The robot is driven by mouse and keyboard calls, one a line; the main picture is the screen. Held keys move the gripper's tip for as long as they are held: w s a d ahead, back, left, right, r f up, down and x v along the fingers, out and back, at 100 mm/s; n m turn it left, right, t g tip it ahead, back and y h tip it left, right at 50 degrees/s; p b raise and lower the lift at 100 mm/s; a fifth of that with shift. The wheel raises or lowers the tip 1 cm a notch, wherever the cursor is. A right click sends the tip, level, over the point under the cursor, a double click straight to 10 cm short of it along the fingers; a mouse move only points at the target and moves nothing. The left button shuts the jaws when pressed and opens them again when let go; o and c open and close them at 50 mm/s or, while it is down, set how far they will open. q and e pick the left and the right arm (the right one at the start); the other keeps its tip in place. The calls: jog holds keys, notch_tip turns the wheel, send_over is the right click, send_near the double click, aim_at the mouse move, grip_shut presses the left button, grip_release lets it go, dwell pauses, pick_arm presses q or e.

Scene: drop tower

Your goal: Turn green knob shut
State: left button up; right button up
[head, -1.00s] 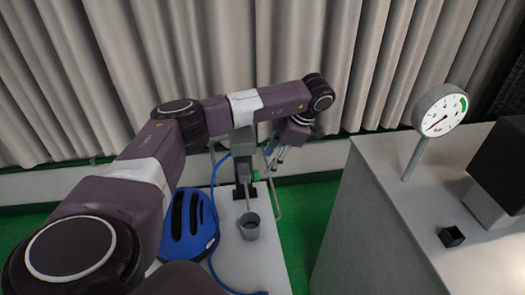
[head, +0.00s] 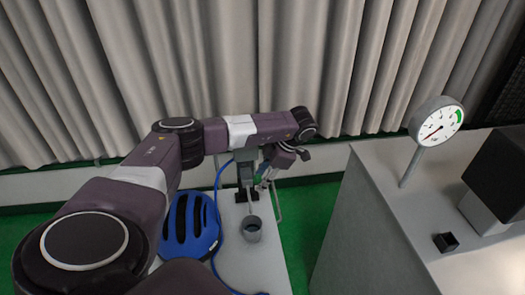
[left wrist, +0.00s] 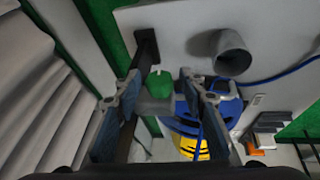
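The green knob (left wrist: 162,90) shows in the left wrist view, on a grey fitting beside a dark post. My left gripper (left wrist: 160,80) is open there, with one finger on each side of the knob; I cannot tell whether either finger touches it. In the head view my left gripper (head: 265,181) points down beside the grey post (head: 245,175) at the far end of the white bench, and the knob is hidden or too small to make out. My right gripper is not in view.
A grey cup (head: 252,230) stands on the white bench (head: 238,268). A blue helmet (head: 190,228) and a blue hose (head: 215,205) are left of it. A grey cabinet (head: 385,240) at right bears a dial gauge (head: 438,125) and a small black cube (head: 446,242).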

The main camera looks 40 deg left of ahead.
pick_arm(q)
jog(key=c, duration=0.8)
jog(key=shift+c, duration=0.3)
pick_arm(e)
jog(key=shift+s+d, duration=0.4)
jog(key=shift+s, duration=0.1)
